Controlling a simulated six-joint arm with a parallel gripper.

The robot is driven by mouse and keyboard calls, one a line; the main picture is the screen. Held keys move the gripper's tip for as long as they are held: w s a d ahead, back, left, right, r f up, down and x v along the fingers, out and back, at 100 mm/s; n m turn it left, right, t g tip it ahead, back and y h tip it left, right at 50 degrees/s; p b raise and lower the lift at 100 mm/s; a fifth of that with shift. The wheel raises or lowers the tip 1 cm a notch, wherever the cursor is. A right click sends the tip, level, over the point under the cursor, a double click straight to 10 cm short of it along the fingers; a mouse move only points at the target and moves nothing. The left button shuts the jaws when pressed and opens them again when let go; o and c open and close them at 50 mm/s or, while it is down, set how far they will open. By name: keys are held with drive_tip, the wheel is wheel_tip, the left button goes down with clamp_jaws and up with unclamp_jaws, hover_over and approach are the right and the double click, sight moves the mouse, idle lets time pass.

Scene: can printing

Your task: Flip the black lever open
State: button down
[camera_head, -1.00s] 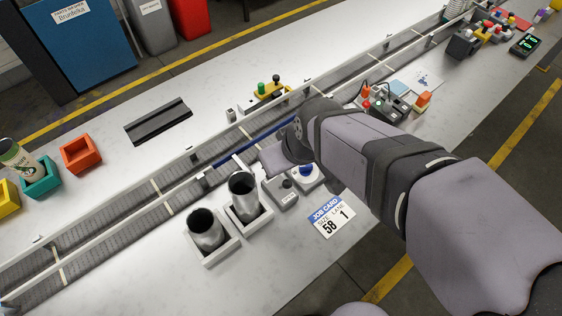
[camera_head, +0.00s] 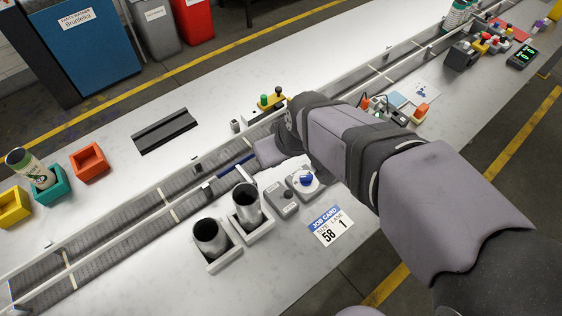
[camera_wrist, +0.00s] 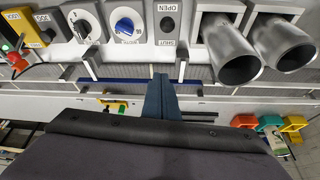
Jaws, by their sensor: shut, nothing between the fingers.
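The black lever (camera_head: 288,194) is a small dark knob on a grey box (camera_head: 276,203). In the wrist view the box (camera_wrist: 157,34) carries the labels OPEN and SHUT, and the dark knob (camera_wrist: 167,24) sits between them. I cannot tell which way it is flipped. My gripper shows in the wrist view as blue fingers (camera_wrist: 160,97) pressed together with nothing between them. They are apart from the box and stand over the conveyor side. In the head view my wrist hides the fingertips.
A grey box with a blue dial (camera_head: 305,179) stands right beside the lever box. Two metal cans (camera_head: 209,238) stand in white holders to its left. The conveyor rail (camera_head: 190,190) runs behind. A job card (camera_head: 331,227) lies in front.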

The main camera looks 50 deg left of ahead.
drive_tip(key=d+r+b, duration=0.3)
drive_tip(key=d+r, duration=0.2)
drive_tip(key=d, duration=0.3)
drive_tip(key=shift+s+d+b, duration=0.25)
drive_tip(key=shift+d+b, duration=0.05)
drive_tip(key=shift+b, duration=0.05)
drive_tip(key=shift+r, duration=0.1)
